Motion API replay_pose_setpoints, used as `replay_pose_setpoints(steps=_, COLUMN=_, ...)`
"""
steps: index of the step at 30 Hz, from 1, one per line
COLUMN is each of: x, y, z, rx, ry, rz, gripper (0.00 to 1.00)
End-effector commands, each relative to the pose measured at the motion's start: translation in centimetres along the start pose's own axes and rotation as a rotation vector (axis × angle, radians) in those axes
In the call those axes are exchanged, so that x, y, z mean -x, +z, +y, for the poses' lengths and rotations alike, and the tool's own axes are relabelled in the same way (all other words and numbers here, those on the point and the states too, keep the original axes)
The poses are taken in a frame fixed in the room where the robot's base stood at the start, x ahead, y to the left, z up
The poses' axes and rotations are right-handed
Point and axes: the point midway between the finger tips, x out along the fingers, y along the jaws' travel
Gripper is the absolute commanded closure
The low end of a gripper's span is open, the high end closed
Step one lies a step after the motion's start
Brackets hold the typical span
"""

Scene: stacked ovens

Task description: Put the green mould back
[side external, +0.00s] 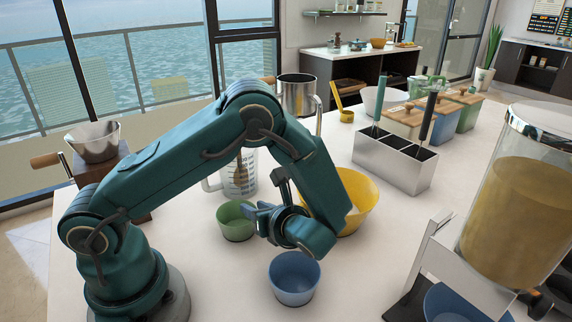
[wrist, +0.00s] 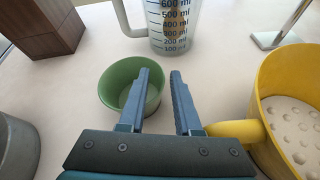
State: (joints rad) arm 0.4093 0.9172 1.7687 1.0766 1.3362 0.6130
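The green mould (side external: 236,222) is a small round cup. It stands upright on the white counter, left of my gripper (side external: 262,213) in the side view. In the wrist view, the green mould (wrist: 117,84) lies ahead and to the left, and looks empty where its inside shows. My gripper (wrist: 162,80) is open with nothing between its fingers. Its left finger overlaps the mould's right rim in the picture. I cannot tell whether it touches the mould or is above it.
A clear measuring jug (wrist: 174,40) stands behind the mould. A yellow bowl (side external: 360,196) with pale contents is to the right, and a blue bowl (side external: 294,284) is in front. A metal holder (side external: 392,172) with compartments stands farther right. A dispenser (side external: 520,205) is at the right edge.

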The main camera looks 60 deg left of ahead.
Motion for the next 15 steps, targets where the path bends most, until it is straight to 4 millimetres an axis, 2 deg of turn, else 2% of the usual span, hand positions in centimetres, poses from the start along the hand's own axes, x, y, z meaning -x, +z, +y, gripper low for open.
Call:
replay_pose_setpoints(steps=2, x=0.3, y=0.2, z=0.0, rx=0.001, ry=-0.001, rz=0.0, gripper=0.68)
replay_pose_setpoints(steps=5, x=1.8, y=0.2, z=-0.1, rx=0.002, ry=-0.006, rz=-0.001, gripper=0.68)
replay_pose_setpoints(steps=15, x=9.0, y=0.1, z=-0.1, rx=0.002, ry=-0.006, rz=0.002, gripper=0.68)
